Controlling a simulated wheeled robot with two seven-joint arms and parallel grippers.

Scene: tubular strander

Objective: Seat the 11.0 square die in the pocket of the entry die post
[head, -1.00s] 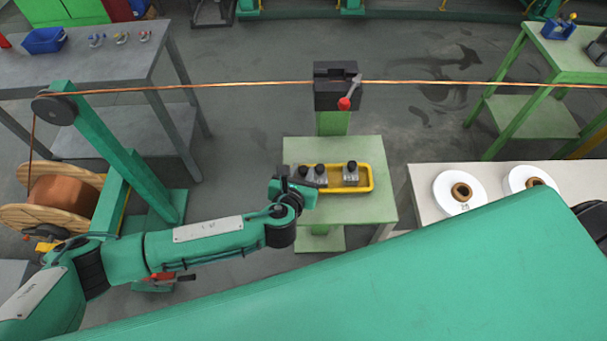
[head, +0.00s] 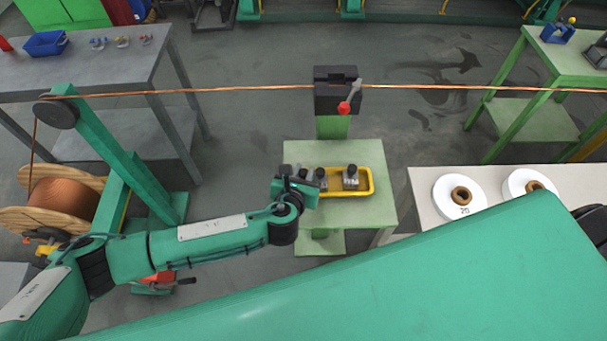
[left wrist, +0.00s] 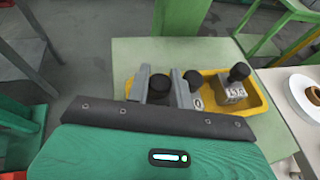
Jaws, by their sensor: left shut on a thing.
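The entry die post (head: 333,127) is green, with a black head block (head: 325,99) and a lever with a red knob (head: 344,107); its pocket cannot be made out. Several metal dies with black knobs are in the yellow tray (head: 371,181). My left gripper (head: 307,183) is at the tray's left end. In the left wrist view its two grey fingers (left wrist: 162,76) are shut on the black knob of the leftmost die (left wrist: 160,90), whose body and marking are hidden. Beside it are a middle die (left wrist: 196,101) and a right die (left wrist: 232,91). My right gripper is out of view.
The tray stands on a pale green table (head: 300,153) in front of the post. A copper wire (head: 220,90) runs across at the post's head. White spools (head: 453,204) lie on a pale bench at the right. A wooden reel (head: 60,198) stands at the left.

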